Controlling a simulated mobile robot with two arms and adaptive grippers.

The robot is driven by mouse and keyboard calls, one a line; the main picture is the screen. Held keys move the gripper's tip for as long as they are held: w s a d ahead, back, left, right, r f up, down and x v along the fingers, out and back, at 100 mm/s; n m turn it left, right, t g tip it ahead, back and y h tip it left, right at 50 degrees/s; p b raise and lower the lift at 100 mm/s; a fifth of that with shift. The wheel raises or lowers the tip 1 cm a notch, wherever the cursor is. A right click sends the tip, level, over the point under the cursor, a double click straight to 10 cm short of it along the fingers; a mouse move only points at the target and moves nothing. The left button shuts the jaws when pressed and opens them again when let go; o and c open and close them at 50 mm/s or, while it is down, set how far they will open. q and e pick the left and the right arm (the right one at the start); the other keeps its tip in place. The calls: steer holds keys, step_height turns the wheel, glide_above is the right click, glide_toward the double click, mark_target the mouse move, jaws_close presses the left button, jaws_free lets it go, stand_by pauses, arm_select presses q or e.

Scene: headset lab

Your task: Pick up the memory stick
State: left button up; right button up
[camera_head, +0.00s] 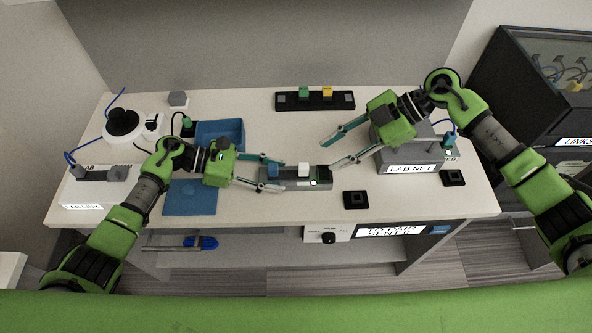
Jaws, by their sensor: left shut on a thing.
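A grey dock (296,185) lies at the middle front of the table, with a green light at its right end. A blue block (273,171), a white block (304,170) and a black block (324,173) stand on it. I cannot tell by label which is the memory stick. My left gripper (283,175) reaches in from the left at the dock's left end. It is shut on the blue block, its fingers on either side. The block is at the dock; whether it is lifted is unclear. My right gripper (325,156) is open and empty, just behind the dock's right end.
A black rack (290,101) with green and yellow blocks stands at the back. A grey "LAB NET" box (408,160) is at right, under my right arm. Blue trays (191,199) lie at left. Black square pads (355,200) sit at right front.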

steer(key=a+n+g+h, duration=0.1)
steer(key=a+n+h, duration=0.15)
steer(key=n, duration=0.55)
step_height(320, 180, up, 5)
steer(key=n+t+h, duration=0.2)
steer(key=n+h, duration=0.5)
steer(key=n, duration=1.7)
glide_above(308, 167)
steer(key=d, duration=0.1)
steer(key=f, duration=0.6)
steer(key=shift+w+f, duration=0.25)
steer(key=shift+a+f, duration=0.25)
steer(key=shift+f, duration=1.1)
steer(key=shift+a+f, duration=0.2)
steer(key=shift+f, duration=1.15)
steer(key=c, duration=0.9)
